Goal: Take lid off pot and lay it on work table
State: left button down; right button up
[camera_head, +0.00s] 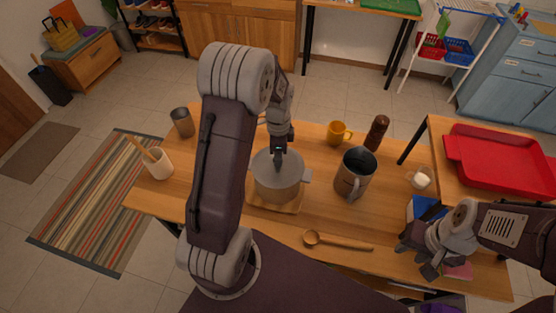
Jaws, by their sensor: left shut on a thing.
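A grey pot (279,187) with side handles stands on a wooden board (291,206) on the wooden work table (338,215). Its grey lid (291,168) appears to be on top of the pot; whether there is a gap under it cannot be told. My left gripper (279,157) points down over the lid's middle and is shut on the lid's knob, which the fingers hide. My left arm covers part of the table left of the pot. My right gripper (420,259) is over the table's right front part; its fingers look spread and empty.
A metal pitcher (354,176), yellow mug (337,134) and brown pepper mill (377,132) stand right of the pot. A wooden spoon (340,242) lies in front. A utensil cup (158,163) and grey tumbler (182,122) stand left. A red tray (495,158) is on the side table.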

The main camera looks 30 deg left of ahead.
pick_arm(q)
jog(key=r, duration=0.4)
jog(key=shift+d+r, duration=0.2)
jog(key=shift+d, duration=0.15)
jog(key=d+r, duration=0.3)
jog(key=d, duration=0.2)
jog(key=s+d+r+b, duration=0.1)
jog(key=d+r, duration=0.2)
jog(key=d, duration=0.3)
jog(key=shift+s+r, duration=0.25)
jog(key=shift+r, duration=0.05)
